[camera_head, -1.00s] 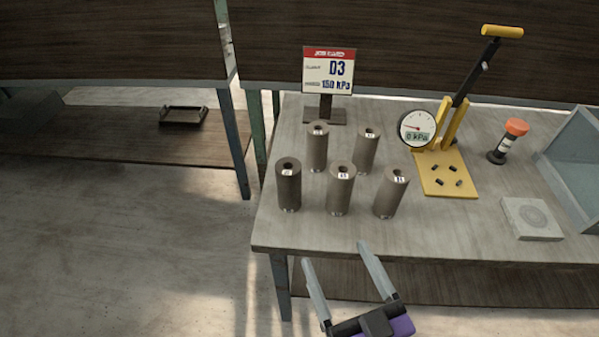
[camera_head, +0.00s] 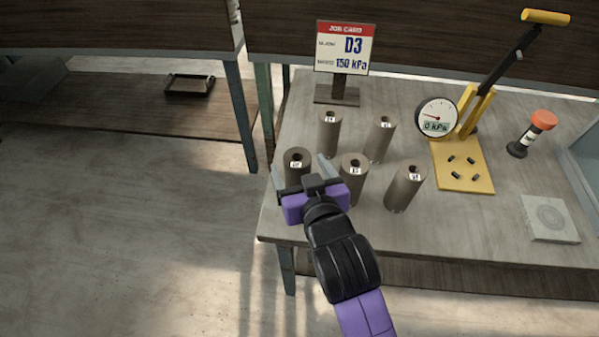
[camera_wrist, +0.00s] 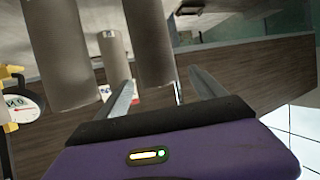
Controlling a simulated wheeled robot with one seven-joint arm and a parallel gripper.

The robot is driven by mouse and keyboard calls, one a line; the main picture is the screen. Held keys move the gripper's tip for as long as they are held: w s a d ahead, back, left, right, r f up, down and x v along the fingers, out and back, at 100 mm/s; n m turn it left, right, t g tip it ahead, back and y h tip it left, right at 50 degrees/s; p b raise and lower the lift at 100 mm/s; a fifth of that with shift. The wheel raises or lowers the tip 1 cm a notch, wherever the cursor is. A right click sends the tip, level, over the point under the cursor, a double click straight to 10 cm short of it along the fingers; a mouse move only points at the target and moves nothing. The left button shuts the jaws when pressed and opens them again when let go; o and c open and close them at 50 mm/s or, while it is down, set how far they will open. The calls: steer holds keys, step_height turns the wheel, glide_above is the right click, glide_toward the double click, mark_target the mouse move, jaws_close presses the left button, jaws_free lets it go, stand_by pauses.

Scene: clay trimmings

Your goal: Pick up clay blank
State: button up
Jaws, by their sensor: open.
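Several grey-brown clay blanks stand upright on the table (camera_head: 390,225), each a cylinder with a hole in the top and a small white label. The labels are too small to read surely. My gripper (camera_head: 301,172) is open at the front-left blank (camera_head: 297,158), with one finger on each side of it; its lower part is hidden by my gripper. In the wrist view that blank (camera_wrist: 148,40) shows between the open fingers (camera_wrist: 160,80). The front-middle blank (camera_head: 353,168) is just right of my gripper. Others are the front-right (camera_head: 405,188), back-left (camera_head: 330,135) and back-right (camera_head: 380,138) blanks.
A job card (camera_head: 345,48) reading D3, 150 kPa stands behind the blanks. A yellow press (camera_head: 463,165) with a gauge (camera_head: 436,118) reading 0 kPa, an orange-capped tool (camera_head: 541,122) and a grey square block (camera_head: 549,219) are on the right. A dark tray (camera_head: 190,86) lies on a far-left shelf.

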mark_target(294, 154)
steer(key=p+x, duration=0.1)
steer(key=x, duration=0.5)
steer(key=shift+w+f, duration=0.2)
steer(key=shift+f, duration=0.1)
jaws_close()
steer(key=shift+r, duration=0.1)
